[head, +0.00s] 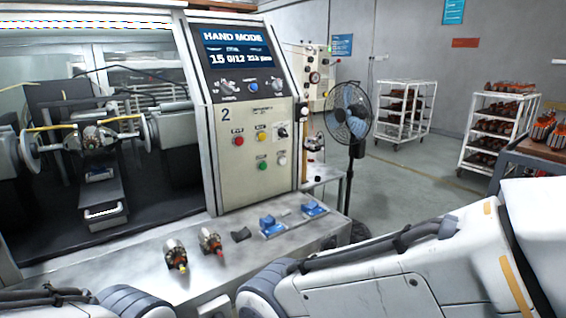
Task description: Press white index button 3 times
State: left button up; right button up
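The white button (282,158) is at the lower right of the button group on the machine's control panel (255,185), just right of a green button (262,164). Nothing touches or covers it. The screen (238,50) above reads HAND MODE with a line like "15 0/12" below it; the smaller text is hard to read. Parts of both my arms show along the bottom edge, the right one much larger. Neither of my grippers is in view.
A red button (239,140), a yellow button (261,136) and a black selector (282,130) sit close to the white one. Two armatures (210,240) and blue fixtures (270,226) are on the grey bench (150,278) below. A fan (349,112) stands right.

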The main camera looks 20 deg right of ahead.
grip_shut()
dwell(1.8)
